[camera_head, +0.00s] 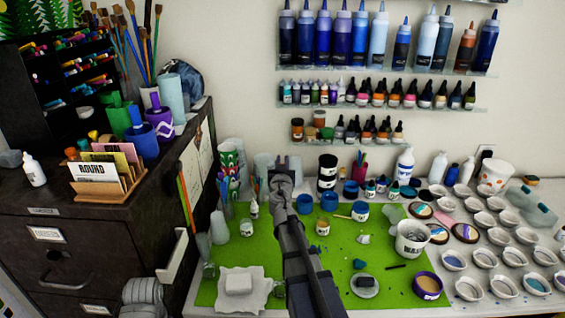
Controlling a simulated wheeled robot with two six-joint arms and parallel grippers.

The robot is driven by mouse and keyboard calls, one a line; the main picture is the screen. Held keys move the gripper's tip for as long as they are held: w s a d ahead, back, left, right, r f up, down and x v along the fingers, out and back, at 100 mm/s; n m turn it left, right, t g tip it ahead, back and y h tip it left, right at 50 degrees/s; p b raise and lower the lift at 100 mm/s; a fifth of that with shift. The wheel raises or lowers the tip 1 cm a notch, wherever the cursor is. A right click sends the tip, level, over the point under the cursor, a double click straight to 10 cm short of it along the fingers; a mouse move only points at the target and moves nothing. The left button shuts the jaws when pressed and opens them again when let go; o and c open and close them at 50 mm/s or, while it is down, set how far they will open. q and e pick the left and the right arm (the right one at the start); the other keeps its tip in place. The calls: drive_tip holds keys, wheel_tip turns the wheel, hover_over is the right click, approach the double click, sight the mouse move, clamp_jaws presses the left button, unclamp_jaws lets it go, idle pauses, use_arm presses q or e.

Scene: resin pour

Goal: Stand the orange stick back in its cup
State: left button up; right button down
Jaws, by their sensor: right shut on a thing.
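My right gripper (283,164) is raised above the back part of the green mat, pointing away from me. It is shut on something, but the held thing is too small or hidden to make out. I cannot surely pick out the task's orange stick. Long orange and green sticks (185,196) stand upright by the cabinet's right side. A cup of coloured sticks (359,169) stands at the back, right of the gripper. More thin sticks (252,188) stand just left of it. I cannot tell which cup is the orange stick's. My left gripper is not in view.
Blue jars (360,211), a white bucket (412,238) and a purple-rimmed tub (428,286) stand on or beside the green mat (335,258). Many small bowls (487,256) fill the right side. A dark cabinet (70,235) bounds the left. Bottle shelves hang behind.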

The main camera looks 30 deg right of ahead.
wheel_tip(320, 180, down, 8)
drive_tip(key=b, duration=0.7)
drive_tip(key=shift+r, duration=0.25)
drive_tip(key=c, duration=0.7)
unclamp_jaws()
drive_tip(key=shift+c, duration=0.2)
drive_tip(key=v, duration=0.8)
drive_tip(key=shift+w+d, duration=0.1)
